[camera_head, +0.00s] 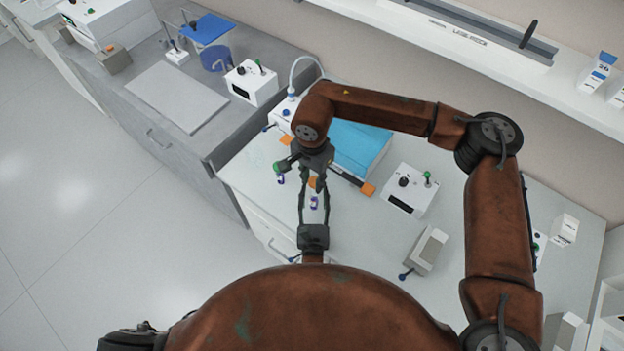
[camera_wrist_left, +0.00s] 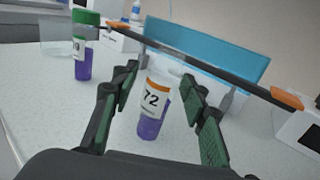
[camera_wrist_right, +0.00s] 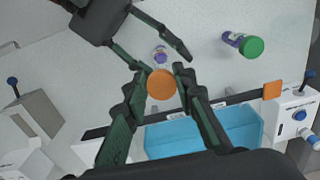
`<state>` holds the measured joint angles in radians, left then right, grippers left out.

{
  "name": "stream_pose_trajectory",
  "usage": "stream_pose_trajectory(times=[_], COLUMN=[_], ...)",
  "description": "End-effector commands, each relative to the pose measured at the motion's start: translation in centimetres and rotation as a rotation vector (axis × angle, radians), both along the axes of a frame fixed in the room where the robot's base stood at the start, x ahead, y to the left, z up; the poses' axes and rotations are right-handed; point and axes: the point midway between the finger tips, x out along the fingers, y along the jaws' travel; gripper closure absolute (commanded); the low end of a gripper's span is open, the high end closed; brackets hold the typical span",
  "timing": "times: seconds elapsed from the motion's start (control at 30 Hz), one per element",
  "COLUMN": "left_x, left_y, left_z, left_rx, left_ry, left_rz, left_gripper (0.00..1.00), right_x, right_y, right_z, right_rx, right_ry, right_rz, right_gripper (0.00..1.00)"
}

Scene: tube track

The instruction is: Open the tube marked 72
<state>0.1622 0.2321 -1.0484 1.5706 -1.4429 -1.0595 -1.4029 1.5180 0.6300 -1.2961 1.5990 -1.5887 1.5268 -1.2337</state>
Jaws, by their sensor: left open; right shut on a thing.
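The tube marked 72 (camera_wrist_left: 154,108) is clear with a white label and purple contents. Its top is bare, with no cap on it. It stands on the white bench; it also shows in the head view (camera_head: 314,203) and right wrist view (camera_wrist_right: 160,54). My left gripper (camera_head: 313,207) is open, its fingers on either side of the tube with gaps. My right gripper (camera_wrist_right: 161,78) is shut on an orange cap (camera_wrist_right: 161,85), held apart from the tube. The cap also shows in the head view (camera_head: 313,183).
A green-capped tube (camera_wrist_left: 84,50) with purple contents stands left of the tube marked 72. A blue tray (camera_head: 360,150) with an orange-ended bar lies behind. A white control box (camera_head: 409,191) and a grey block (camera_head: 427,250) stand to the right. Bench between is clear.

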Motion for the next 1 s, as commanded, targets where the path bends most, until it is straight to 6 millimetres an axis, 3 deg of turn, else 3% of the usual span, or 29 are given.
stream_pose_trajectory(times=[0.17, 0.6, 0.8, 1.0], left_x=[-1.5, -10.0, -11.7, -11.9], left_y=[0.0, 0.2, 0.2, 0.2], left_z=[-0.1, -0.1, 0.0, 0.0], left_rx=[-0.001, 0.0, -0.001, 0.0], left_ry=[0.003, 0.003, 0.001, 0.0], left_rz=[0.0, 0.0, 0.001, 0.0], left_gripper=[0.59, 0.59, 0.59, 0.59], right_x=[0.0, 0.0, 0.0, 0.0], right_y=[0.0, 0.0, 0.0, 0.0], right_z=[0.0, 0.0, 0.0, 0.0], right_rx=[0.0, 0.0, 0.0, 0.0], right_ry=[0.0, 0.0, 0.0, 0.0], right_rz=[0.0, 0.0, 0.0, 0.0], right_gripper=[1.0, 1.0, 1.0, 1.0])
